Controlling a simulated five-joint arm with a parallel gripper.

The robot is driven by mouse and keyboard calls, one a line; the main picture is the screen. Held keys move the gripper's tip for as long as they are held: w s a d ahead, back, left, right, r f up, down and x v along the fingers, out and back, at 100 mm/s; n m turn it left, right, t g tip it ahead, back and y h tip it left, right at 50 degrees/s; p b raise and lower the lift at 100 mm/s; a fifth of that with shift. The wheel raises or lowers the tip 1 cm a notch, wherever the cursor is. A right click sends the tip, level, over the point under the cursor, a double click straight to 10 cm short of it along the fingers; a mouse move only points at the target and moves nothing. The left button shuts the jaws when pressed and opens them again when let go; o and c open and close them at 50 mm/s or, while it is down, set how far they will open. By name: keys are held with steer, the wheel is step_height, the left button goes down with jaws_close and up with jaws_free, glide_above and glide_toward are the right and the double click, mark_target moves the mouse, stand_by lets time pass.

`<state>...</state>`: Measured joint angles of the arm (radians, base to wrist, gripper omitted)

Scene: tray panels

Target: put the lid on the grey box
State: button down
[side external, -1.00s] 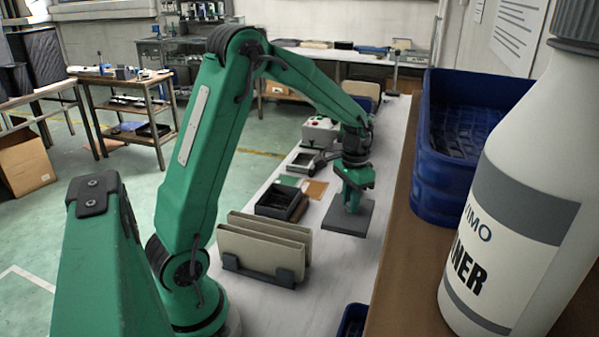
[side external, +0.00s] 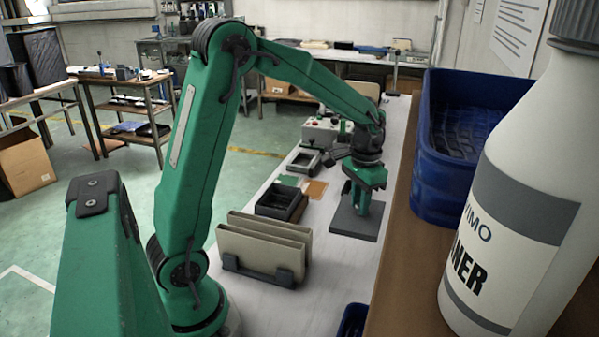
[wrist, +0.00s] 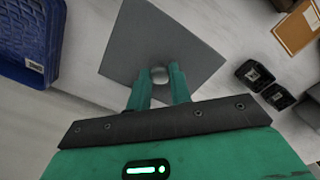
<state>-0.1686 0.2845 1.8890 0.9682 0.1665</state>
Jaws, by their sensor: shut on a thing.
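The lid is a flat grey square plate (side external: 345,226) with a round pale knob (wrist: 160,74) in its middle. It also shows in the wrist view (wrist: 195,45). My gripper (wrist: 159,80) is shut on the knob, one green finger on each side. In the side view, my gripper (side external: 359,200) stands over the plate at the table's right side. I cannot tell whether the lid clears the table. A grey open-topped box (side external: 296,171) stands farther back and to the left of the lid. My fingers hide part of the lid.
A dark open tray (side external: 262,211) and a rack of beige panels (side external: 262,243) stand left of the lid. A control box (side external: 320,130) stands behind. A blue bin (side external: 440,190) and a bottle (side external: 530,190) stand right.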

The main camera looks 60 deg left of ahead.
steer(key=shift+a, duration=0.15)
steer(key=s+a+r, duration=0.1)
steer(key=s+a, duration=0.4)
steer(key=a, duration=0.7)
steer(key=s+a+r, duration=0.1)
steer(key=s+a, duration=0.5)
steer(key=a, duration=0.6)
steer(key=shift+r, duration=0.15)
steer(key=shift+d+f, duration=0.1)
steer(key=shift+f, duration=0.1)
step_height(320, 180, down, 6)
steer(key=shift+f, duration=0.25)
stand_by(1.2)
